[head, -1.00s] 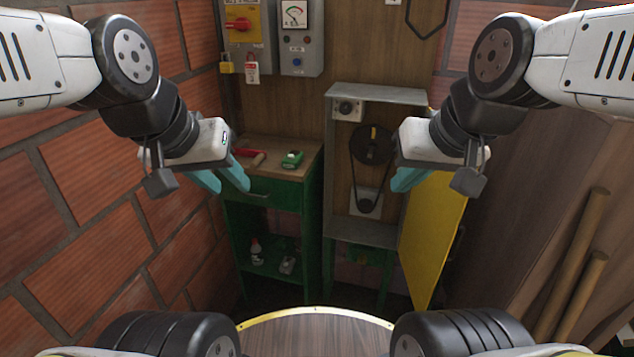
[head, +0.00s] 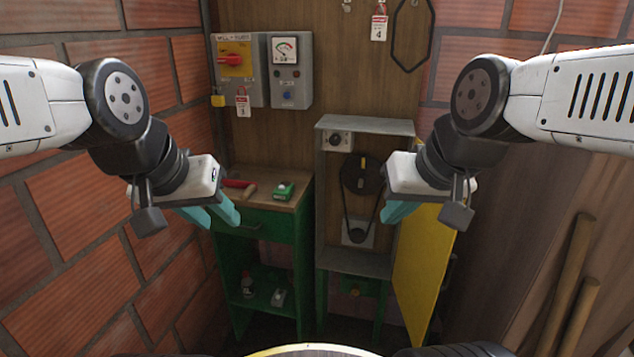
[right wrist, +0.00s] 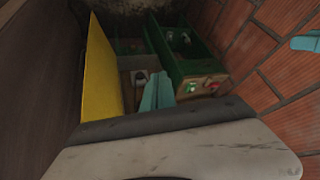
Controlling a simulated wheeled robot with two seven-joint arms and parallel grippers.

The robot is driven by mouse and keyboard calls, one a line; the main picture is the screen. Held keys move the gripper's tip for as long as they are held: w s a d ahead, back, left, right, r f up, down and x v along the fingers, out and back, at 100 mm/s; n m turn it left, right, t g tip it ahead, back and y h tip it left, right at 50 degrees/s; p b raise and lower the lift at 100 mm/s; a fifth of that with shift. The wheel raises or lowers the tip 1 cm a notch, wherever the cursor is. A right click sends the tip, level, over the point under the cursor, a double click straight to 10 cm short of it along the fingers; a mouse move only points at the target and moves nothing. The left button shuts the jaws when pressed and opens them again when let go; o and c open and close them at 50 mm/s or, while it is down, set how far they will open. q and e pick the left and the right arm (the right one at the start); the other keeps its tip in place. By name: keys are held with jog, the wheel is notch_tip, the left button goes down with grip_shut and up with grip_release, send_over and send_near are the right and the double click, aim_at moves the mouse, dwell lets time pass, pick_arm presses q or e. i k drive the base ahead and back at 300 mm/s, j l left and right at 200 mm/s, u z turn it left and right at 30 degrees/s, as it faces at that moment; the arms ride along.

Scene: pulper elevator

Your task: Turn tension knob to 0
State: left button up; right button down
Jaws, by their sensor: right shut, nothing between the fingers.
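An open grey cabinet (head: 326,205) stands at the back, with a belt running from a large black pulley (head: 361,176) to a lower one. A small dark knob (head: 338,138) sits on a white plate at its top left. I cannot tell which is the tension knob, nor read any setting. My left gripper (head: 212,217) is open and empty in the air left of the cabinet. My right gripper (head: 398,212) is shut and empty in front of the cabinet's right side; its teal fingers show in the right wrist view (right wrist: 157,93).
The cabinet's yellow door (head: 420,265) hangs open on the right. A green workbench (head: 262,235) on the left bears a red-handled tool (head: 238,184) and a green device (head: 284,190). Wall boxes (head: 290,72) hang above. Brick wall is close on the left; wooden poles (head: 565,285) lean at right.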

aim_at(335, 140)
jog(key=i+j+z, duration=0.1)
jog(key=z, duration=0.25)
jog(key=i+j+z, duration=0.1)
jog(key=j+z, duration=0.65)
jog(key=i+l, duration=0.05)
jog(key=l, duration=0.05)
